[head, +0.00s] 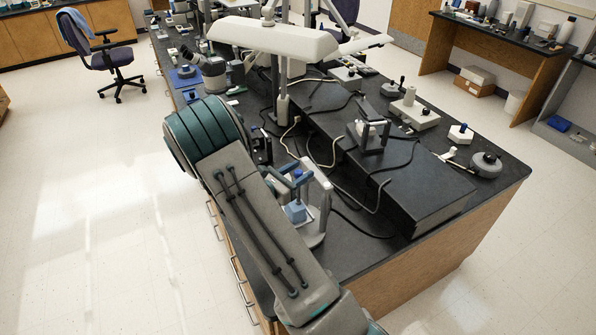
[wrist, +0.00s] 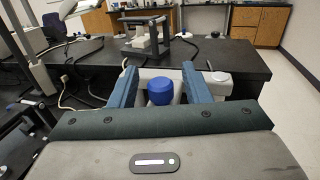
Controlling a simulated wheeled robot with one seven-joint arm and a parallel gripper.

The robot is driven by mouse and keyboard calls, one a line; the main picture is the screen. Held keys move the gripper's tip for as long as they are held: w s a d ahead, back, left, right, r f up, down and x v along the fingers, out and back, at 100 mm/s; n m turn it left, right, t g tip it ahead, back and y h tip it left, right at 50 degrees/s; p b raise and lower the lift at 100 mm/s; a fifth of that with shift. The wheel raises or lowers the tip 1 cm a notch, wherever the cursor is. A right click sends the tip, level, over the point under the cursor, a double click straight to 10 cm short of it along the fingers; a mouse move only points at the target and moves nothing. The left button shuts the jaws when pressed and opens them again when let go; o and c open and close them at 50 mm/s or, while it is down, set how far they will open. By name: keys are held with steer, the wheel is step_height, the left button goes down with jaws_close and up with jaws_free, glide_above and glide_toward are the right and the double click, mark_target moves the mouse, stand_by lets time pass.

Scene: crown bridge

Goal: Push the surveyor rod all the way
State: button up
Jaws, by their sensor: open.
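The surveyor (head: 319,198) is a pale upright stand near the bench's front left edge, partly hidden by my arm. The rod's blue round knob (wrist: 160,92) shows between my fingers in the wrist view. In the head view the knob (head: 297,173) is a small blue spot at my fingers. The rod shaft is hard to make out. A light blue block (head: 296,212) sits low on the stand, below the knob. My gripper (wrist: 160,80) is open, with one blue-grey finger either side of the knob and visible gaps. In the head view my gripper (head: 295,178) is at the stand's top.
A long black raised box (head: 410,190) runs along the bench beside the surveyor. A metal frame device (head: 369,135) stands on it. Loose cables (head: 345,195) lie between. A white lamp hood (head: 275,38) hangs over the bench behind. Open floor lies left.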

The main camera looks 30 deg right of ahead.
jaws_close()
steer(key=shift+r+p, duration=0.4)
steer(key=shift+r, duration=1)
steer(key=shift+f, duration=0.1)
jaws_free()
steer(key=shift+a, duration=0.1)
steer(key=b+v, duration=0.3)
steer(key=v, duration=1)
steer(key=shift+s+a+b, duration=0.15)
steer(key=shift+a+b, duration=0.2)
steer(key=shift+b, duration=0.05)
